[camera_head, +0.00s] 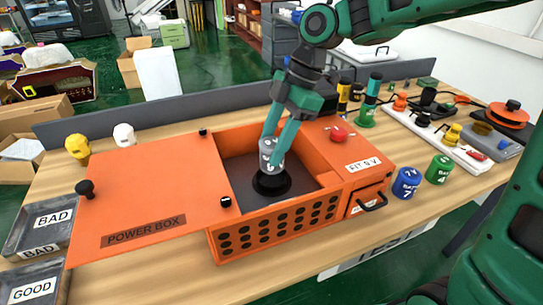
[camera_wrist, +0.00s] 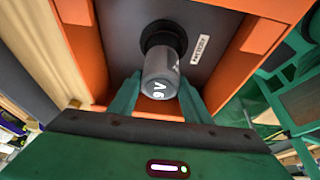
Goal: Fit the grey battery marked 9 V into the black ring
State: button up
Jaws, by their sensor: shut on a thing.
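The grey battery (camera_head: 267,155) is a short cylinder held upright inside the open orange power box (camera_head: 225,245). In the wrist view the grey battery (camera_wrist: 161,75) shows a white "9 V" mark. My gripper (camera_head: 272,150) is shut on it, with one green finger on each side. The black ring (camera_head: 271,184) sits on the dark floor of the box directly under the battery. In the wrist view the black ring (camera_wrist: 163,35) surrounds the battery's far end. I cannot tell how deep the battery is in it.
The orange lid (camera_head: 150,195) lies open to the left. A red button (camera_head: 338,133) is on the box's right top. Blue (camera_head: 406,183) and green (camera_head: 438,169) batteries stand right of the box. BAD (camera_head: 45,222) and GOOD (camera_head: 35,288) trays are at the left edge.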

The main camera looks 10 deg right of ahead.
jog(key=shift+f, duration=1.95)
jog(key=shift+f, duration=0.3)
jog(key=o, duration=1.5)
jog(key=shift+r, duration=0.3)
jog(key=v, duration=1.2)
